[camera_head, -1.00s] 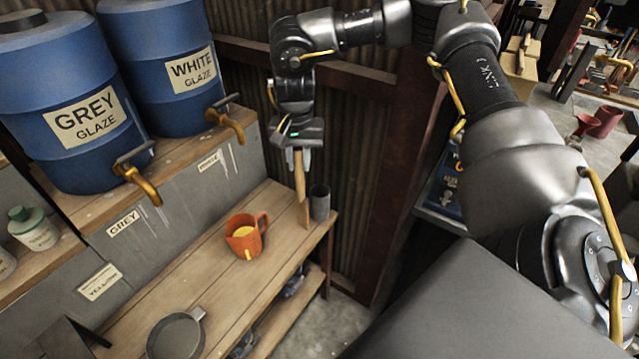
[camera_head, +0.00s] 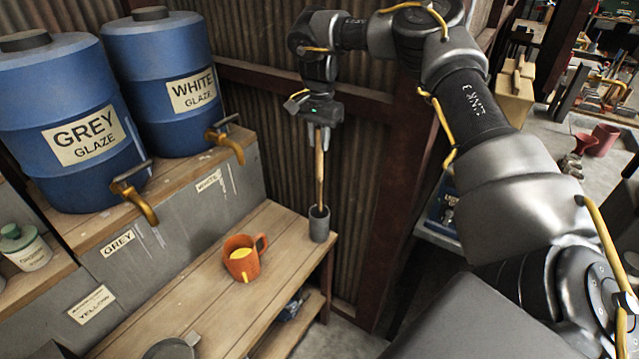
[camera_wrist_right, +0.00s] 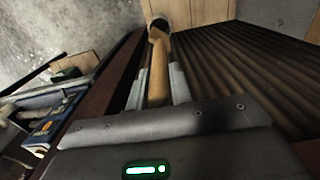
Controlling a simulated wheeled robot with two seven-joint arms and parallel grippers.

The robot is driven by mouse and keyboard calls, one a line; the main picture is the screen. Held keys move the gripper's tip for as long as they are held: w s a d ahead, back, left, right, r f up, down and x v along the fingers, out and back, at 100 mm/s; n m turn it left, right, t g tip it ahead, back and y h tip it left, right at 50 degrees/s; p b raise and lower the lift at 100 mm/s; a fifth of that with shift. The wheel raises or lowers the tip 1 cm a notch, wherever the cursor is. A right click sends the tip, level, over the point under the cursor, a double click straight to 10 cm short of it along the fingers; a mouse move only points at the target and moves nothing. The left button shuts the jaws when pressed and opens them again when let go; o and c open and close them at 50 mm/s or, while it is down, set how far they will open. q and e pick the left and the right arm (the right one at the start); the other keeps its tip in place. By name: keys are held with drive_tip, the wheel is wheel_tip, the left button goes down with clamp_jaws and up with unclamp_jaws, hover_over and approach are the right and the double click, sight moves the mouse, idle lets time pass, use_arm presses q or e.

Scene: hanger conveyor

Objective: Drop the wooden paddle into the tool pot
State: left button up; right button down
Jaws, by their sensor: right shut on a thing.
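My right gripper (camera_head: 318,141) is shut on the upper end of the wooden paddle (camera_head: 320,175), which hangs upright below it. The grey tool pot (camera_head: 319,226) stands at the far right corner of the wooden bench. The paddle's lower end is at the pot's mouth and appears to dip just inside it. In the right wrist view, the paddle (camera_wrist_right: 158,75) runs away between the fingers, and its far end overlaps the dark opening of the pot (camera_wrist_right: 160,24). How deep the tip sits is hidden. My left gripper is not in view.
An orange mug (camera_head: 241,262) with yellow contents stands on the bench (camera_head: 200,295) left of the pot. Blue glaze barrels (camera_head: 70,130) with brass taps stand on the shelf behind. A corrugated wall (camera_head: 280,130) rises close behind the pot. A grey pan (camera_head: 172,348) shows at the bottom edge.

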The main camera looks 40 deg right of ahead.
hover_over(319, 176)
drive_tip(key=w+d, duration=0.1)
wheel_tip(319, 176, down, 6)
drive_tip(key=shift+f, duration=0.9)
use_arm(q)
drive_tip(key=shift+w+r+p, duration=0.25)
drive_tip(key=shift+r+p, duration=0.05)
drive_tip(key=shift+p, duration=0.15)
use_arm(e)
drive_tip(key=shift+f, duration=1.95)
drive_tip(key=shift+a, duration=0.1)
drive_tip(key=shift+f, duration=0.6)
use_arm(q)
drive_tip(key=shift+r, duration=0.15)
use_arm(e)
drive_tip(key=c, duration=1.3)
unclamp_jaws()
drive_tip(key=shift+o, duration=0.2)
drive_tip(key=shift+r, duration=0.1)
